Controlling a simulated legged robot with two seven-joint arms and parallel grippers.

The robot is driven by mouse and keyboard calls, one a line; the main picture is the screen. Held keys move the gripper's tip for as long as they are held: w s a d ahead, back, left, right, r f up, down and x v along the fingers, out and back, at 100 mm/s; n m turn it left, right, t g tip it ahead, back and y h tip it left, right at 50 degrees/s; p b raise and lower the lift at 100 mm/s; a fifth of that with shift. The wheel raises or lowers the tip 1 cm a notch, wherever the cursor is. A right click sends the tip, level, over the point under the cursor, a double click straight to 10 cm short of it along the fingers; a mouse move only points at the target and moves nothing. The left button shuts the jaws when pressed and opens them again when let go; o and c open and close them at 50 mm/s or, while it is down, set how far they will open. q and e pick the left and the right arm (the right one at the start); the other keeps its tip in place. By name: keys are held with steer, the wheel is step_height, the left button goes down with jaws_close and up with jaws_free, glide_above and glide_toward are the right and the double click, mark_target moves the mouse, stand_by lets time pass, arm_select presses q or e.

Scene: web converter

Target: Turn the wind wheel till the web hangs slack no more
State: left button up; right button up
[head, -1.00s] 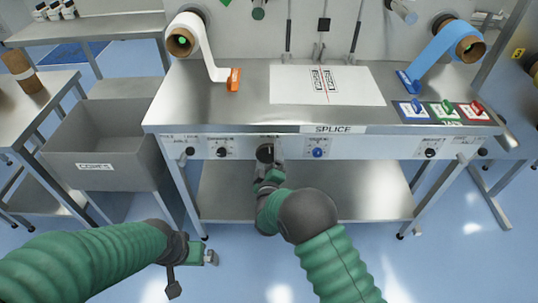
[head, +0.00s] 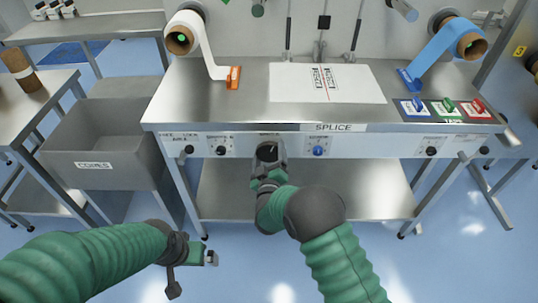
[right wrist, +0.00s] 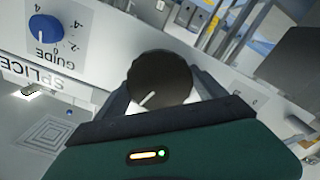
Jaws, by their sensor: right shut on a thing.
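A black round knob (right wrist: 160,80) with a white pointer line sits in the middle of the bench's front panel, at the tip of my right arm in the head view. My right gripper (right wrist: 165,98) is shut on this knob, one finger on each side. It also shows in the head view (head: 267,163). The label above the knob is too small to read. A white web (head: 211,55) runs down from the left roll (head: 180,42) to an orange clamp (head: 233,78), with a curve near the clamp. My left gripper (head: 209,257) is low at the left, away from the bench; its jaws are unclear.
A blue knob (head: 318,151) marked GUIDE is just right of the held knob, with other black knobs along the panel. A blue web (head: 437,47) hangs from the right roll to a blue clamp (head: 408,79). A grey bin (head: 100,140) stands at the left.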

steer(key=m, duration=0.2)
steer(key=m+b, duration=0.1)
steer(key=shift+s+a+f+m, duration=0.1)
steer(key=shift+s+f+m, duration=0.05)
steer(key=shift+f+m, duration=0.25)
steer(key=m+b, duration=0.2)
steer(key=m, duration=0.2)
steer(key=shift+m, duration=0.3)
steer(key=m+b, duration=0.2)
steer(key=m, duration=0.2)
steer(key=shift+m+b, duration=0.8)
steer(key=shift+m, duration=0.9)
steer(key=o, duration=1.1)
steer(key=shift+o, duration=1.1)
steer(key=shift+r+m, duration=0.2)
steer(key=shift+m, duration=0.1)
